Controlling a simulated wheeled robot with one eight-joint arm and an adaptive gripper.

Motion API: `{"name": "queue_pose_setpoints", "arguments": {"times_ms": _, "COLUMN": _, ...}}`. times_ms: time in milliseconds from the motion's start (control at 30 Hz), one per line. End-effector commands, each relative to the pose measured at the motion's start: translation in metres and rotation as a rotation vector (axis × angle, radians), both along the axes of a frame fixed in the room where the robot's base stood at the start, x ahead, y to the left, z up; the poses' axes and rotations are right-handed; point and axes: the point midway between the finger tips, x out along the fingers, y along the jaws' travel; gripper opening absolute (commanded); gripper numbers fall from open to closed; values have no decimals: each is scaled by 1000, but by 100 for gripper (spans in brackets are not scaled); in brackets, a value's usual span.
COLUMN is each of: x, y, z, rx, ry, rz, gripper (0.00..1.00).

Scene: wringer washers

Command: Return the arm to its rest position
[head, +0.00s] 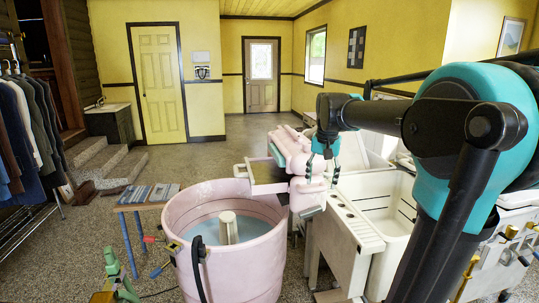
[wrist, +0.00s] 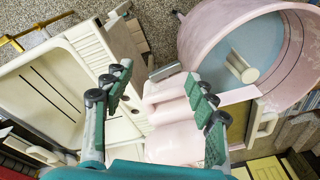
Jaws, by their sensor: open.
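My arm (head: 420,118) reaches from the right side of the head view, with its end out over the pink wringer washer. My gripper (head: 326,158) points down beside the washer's pink wringer head (head: 293,150). In the wrist view my gripper (wrist: 160,88) has its two green and black fingers spread wide, with nothing held between them. The wringer head (wrist: 175,130) lies below and between the fingers there; I cannot tell how close they are to it. The washer tub (head: 262,250) holds bluish water and a pale agitator (head: 228,227).
A white double sink (head: 372,243) stands right of the washer, close under my arm. A small table (head: 148,198) stands left of the tub, and a clothes rack (head: 25,125) is at far left. Open floor (head: 215,160) lies behind, towards the yellow doors.

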Motion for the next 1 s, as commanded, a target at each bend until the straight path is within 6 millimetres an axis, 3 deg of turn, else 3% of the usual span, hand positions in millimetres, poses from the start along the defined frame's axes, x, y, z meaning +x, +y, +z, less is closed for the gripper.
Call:
{"name": "queue_pose_setpoints", "arguments": {"times_ms": 33, "x": -16, "y": -3, "z": -28, "rx": -4, "ry": -20, "rz": 28, "gripper": 57}}
{"name": "queue_pose_setpoints", "arguments": {"times_ms": 167, "x": -55, "y": -10, "z": -91, "rx": -21, "ry": -74, "rz": 113, "gripper": 57}}
{"name": "queue_pose_setpoints", "arguments": {"times_ms": 300, "x": -107, "y": -15, "z": -156, "rx": -45, "ry": -131, "rz": 203, "gripper": 57}}
{"name": "queue_pose_setpoints", "arguments": {"times_ms": 500, "x": -174, "y": -20, "z": -222, "rx": -81, "ry": -194, "rz": 302, "gripper": 57}}
{"name": "queue_pose_setpoints", "arguments": {"times_ms": 700, "x": -202, "y": -22, "z": -246, "rx": -97, "ry": -219, "rz": 342, "gripper": 57}}
{"name": "queue_pose_setpoints", "arguments": {"times_ms": 1000, "x": -203, "y": -22, "z": -247, "rx": -98, "ry": -220, "rz": 345, "gripper": 57}}
